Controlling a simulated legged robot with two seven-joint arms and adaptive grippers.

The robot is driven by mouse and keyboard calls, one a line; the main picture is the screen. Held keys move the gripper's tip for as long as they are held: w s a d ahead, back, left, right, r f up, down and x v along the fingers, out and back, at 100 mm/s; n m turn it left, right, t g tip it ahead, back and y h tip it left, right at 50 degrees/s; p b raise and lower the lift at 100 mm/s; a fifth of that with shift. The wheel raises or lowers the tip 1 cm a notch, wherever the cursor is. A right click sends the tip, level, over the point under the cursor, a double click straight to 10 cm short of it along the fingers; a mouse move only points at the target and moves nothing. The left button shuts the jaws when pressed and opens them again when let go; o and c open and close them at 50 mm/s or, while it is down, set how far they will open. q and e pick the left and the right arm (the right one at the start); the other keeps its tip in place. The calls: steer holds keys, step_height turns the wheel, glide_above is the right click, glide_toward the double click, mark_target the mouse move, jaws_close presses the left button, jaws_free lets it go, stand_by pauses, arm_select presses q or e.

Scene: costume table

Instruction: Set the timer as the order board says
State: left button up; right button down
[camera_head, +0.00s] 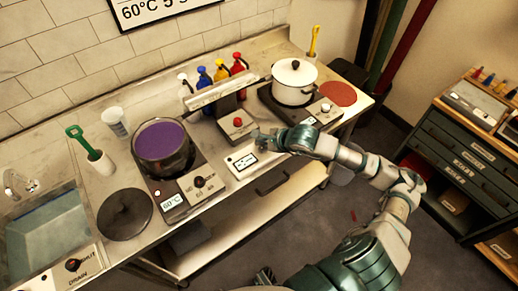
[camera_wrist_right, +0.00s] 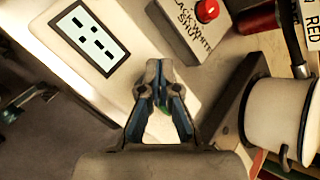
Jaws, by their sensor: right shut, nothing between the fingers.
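The timer (camera_head: 236,167) is a white box at the counter's front edge, between the two burners. In the right wrist view its display (camera_wrist_right: 91,38) shows only dashes. The order board (camera_head: 165,12) hangs on the tiled wall; its top is cut off, and "60°C" and part of a 5 can be read. My right gripper (camera_head: 262,139) is shut and empty, over the right end of the timer. In the right wrist view its fingertips (camera_wrist_right: 160,68) are together above the white casing, and a green bit shows between the fingers, partly hidden.
A pot of purple liquid (camera_head: 163,146) stands on the left burner, whose display reads 60°C. A white lidded pot (camera_head: 293,80) stands on the right burner. A box with a red knob (camera_head: 237,124) sits behind the timer. Several coloured bottles (camera_head: 221,70) stand at the back.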

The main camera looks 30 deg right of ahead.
steer(key=shift+d+f, duration=0.25)
steer(key=shift+d, duration=0.45)
steer(key=shift+d+f, duration=0.25)
steer(key=shift+d, duration=0.4)
steer(key=shift+a+r, duration=0.25)
steer(key=shift+a, duration=1.1)
steer(key=shift+d, duration=0.7)
steer(key=shift+d+f, duration=0.2)
steer(key=shift+d, duration=0.25)
steer(key=shift+a+r, duration=0.15)
steer(key=shift+a, duration=0.8)
steer(key=shift+d+f+b, duration=0.15)
steer(key=shift+f+b, duration=0.05)
steer(key=shift+b, duration=0.25)
steer(key=shift+d+f, duration=0.15)
steer(key=shift+d, duration=0.1)
steer(key=shift+d+f+b, duration=0.15)
steer(key=shift+d+b, duration=0.1)
steer(key=shift+b, duration=0.05)
steer(key=shift+d, duration=0.25)
steer(key=shift+a, duration=0.65)
arm_select(q)
steer(key=shift+d+f, duration=0.25)
steer(key=shift+f, duration=0.25)
